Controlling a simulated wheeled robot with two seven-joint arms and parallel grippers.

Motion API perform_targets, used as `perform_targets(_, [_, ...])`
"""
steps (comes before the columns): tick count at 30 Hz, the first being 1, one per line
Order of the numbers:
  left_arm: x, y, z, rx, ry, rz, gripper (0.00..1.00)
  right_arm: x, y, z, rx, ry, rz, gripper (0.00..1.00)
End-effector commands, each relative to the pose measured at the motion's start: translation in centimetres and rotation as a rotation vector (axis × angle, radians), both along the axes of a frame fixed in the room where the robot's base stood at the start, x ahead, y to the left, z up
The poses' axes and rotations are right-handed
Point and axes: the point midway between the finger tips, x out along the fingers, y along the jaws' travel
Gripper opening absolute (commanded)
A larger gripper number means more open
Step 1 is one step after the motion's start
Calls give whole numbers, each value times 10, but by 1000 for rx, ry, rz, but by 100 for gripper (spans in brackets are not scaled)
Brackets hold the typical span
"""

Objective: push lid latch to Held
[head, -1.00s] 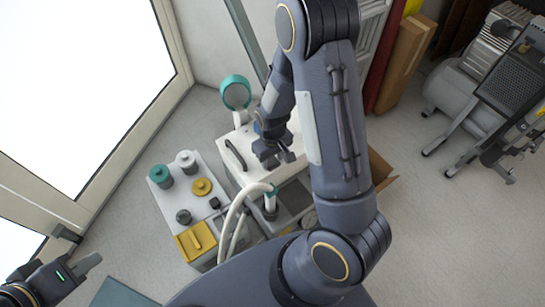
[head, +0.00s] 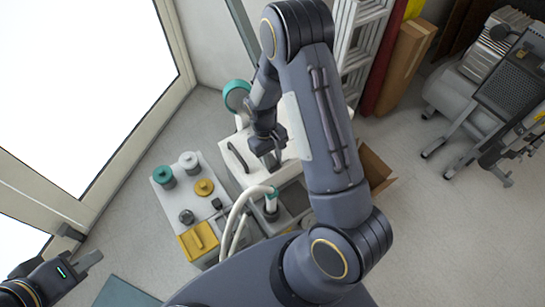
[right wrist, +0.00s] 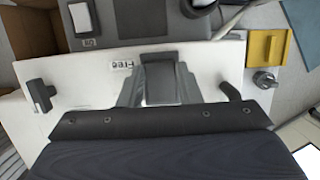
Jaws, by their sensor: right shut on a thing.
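The white lid (head: 238,176) of a machine stands in the middle of the head view, and its white surface fills the middle of the right wrist view (right wrist: 85,80). A dark grey latch block (right wrist: 160,82) sits on it, beside a small printed label (right wrist: 122,65) too small to read. My right gripper (right wrist: 160,98) is shut on the latch, one finger on each side. In the head view the right gripper (head: 268,150) is over the lid and hides the latch. My left gripper (head: 88,262) is at the lower left, away from the lid; its finger gap is unclear.
A black curved handle (head: 236,157) is on the lid. A unit with knobs and a yellow block (head: 198,241) stands to the left, with pale hoses (head: 232,225) beside it. A cardboard box (head: 375,170) is at the right.

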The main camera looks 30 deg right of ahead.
Motion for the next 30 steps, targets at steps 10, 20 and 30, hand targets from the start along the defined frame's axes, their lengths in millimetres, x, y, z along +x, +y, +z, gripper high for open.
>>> perform_targets(10, [0, 0, 0, 0, 0, 0, 22, 0, 0, 0, 0, -1, 0, 53])
perform_targets(20, [0, 0, 4, 0, 0, 0, 22, 5, 0, 16, 0, -6, 0, 53])
perform_targets(30, [0, 0, 12, 0, 0, 0, 22, 19, 2, 68, 0, -5, 0, 53])
